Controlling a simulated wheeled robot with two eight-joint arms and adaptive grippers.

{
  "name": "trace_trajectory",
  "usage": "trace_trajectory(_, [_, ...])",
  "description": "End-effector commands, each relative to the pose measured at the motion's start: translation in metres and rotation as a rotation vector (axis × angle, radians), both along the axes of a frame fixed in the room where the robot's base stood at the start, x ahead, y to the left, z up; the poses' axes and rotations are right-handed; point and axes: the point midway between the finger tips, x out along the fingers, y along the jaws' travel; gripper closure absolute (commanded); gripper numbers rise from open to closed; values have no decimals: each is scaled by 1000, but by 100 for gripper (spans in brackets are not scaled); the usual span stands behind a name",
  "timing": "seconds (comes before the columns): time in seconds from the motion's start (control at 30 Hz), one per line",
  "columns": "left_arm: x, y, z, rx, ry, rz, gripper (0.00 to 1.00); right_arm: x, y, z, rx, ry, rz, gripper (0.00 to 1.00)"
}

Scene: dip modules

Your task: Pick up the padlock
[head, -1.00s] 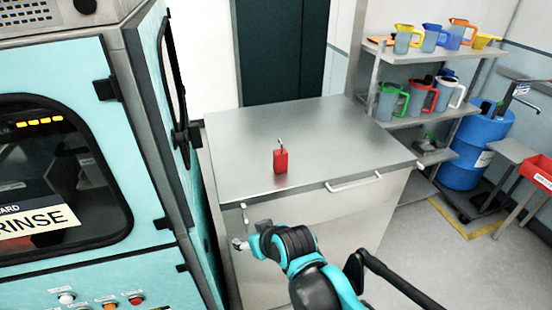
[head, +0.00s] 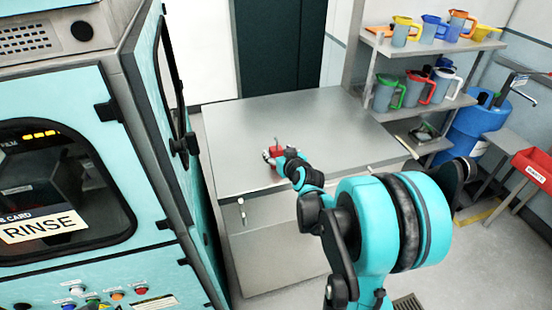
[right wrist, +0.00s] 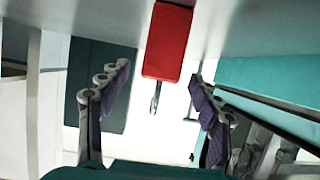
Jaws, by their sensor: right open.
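The red padlock (head: 277,151) stands upright on the steel worktop (head: 310,115), partly hidden by my right gripper in the head view. In the right wrist view the padlock (right wrist: 168,42) shows its red body and a thin metal shackle, upside down in the picture. My right gripper (head: 274,156) is at the padlock. In the right wrist view the right gripper (right wrist: 159,74) is open, with one finger on each side of the padlock's line and gaps between fingers and padlock. My left gripper is not in view.
A teal rinse machine (head: 150,150) stands close on the left of the worktop. A shelf rack (head: 450,105) with several coloured jugs and a blue drum (head: 466,136) stand on the right. The rest of the worktop is clear.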

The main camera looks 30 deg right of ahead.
Motion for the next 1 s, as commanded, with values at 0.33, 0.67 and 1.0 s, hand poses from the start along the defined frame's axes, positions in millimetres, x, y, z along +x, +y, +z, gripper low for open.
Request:
trace_trajectory(0.33, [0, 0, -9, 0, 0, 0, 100, 27, -6, -9, 0, -1, 0, 36])
trace_trajectory(0.67, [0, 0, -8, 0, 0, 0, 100, 27, -6, -9, 1, 0, 1, 92])
trace_trajectory(1.0, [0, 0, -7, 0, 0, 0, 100, 27, -6, -7, 1, 0, 1, 94])
